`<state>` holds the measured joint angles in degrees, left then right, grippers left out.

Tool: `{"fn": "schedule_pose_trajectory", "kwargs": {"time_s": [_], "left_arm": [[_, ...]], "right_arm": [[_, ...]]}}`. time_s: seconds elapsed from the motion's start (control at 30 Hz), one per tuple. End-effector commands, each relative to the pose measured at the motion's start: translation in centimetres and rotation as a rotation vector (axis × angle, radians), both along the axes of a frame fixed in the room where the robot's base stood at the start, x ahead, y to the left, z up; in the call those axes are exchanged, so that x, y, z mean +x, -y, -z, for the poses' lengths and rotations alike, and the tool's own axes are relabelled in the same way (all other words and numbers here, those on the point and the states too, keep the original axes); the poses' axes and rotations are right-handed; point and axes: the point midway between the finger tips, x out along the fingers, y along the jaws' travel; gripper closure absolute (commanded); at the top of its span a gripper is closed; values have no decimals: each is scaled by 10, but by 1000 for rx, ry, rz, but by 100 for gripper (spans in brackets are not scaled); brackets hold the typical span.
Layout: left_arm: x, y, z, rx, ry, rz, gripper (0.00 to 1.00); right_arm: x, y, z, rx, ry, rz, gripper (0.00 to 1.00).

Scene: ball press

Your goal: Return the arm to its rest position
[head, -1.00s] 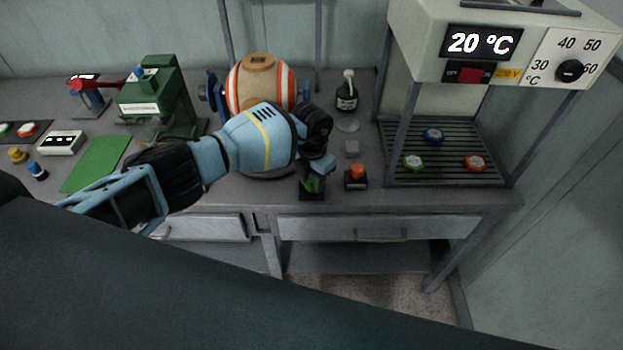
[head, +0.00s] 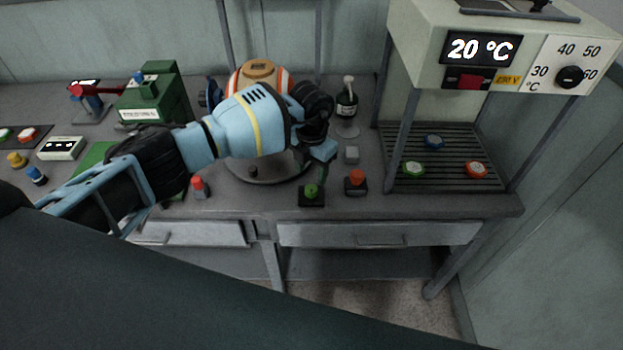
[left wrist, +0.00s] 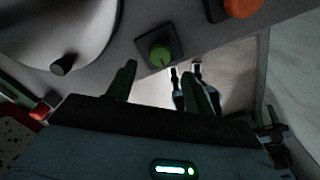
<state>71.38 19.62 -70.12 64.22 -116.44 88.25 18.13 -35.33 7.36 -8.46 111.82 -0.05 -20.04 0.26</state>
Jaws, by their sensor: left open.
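My left arm reaches in from the left over the bench in the head view. My left gripper (head: 318,158) is open and empty, raised above the bench behind the green button (head: 311,191). In the left wrist view its two fingers (left wrist: 160,80) stand apart with nothing between them, and the green button (left wrist: 160,55) on its dark square base lies beyond them.
An orange button (head: 356,178) and a red button (head: 198,185) stand near the bench's front edge. Right stands a heater (head: 480,20) reading 20 °C, with several coloured discs below. Left is a green machine (head: 155,100).

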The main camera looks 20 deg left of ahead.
Motion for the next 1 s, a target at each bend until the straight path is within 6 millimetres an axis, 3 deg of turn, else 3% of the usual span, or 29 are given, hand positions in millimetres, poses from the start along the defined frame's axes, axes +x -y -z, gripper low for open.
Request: {"fn": "schedule_pose_trajectory", "kwargs": {"time_s": [0.2,0.77,0.87,1.0], "left_arm": [[0,0,-16,0,-1,0,48],[-4,5,-12,-20,-9,5,48],[-17,26,2,-108,-38,19,48],[-58,88,28,-379,-117,37,48]], "right_arm": [[0,0,0,1,0,1,64],[0,-1,-1,2,1,1,64],[0,-1,-1,2,1,1,64],[0,-1,0,2,1,1,64]]}}
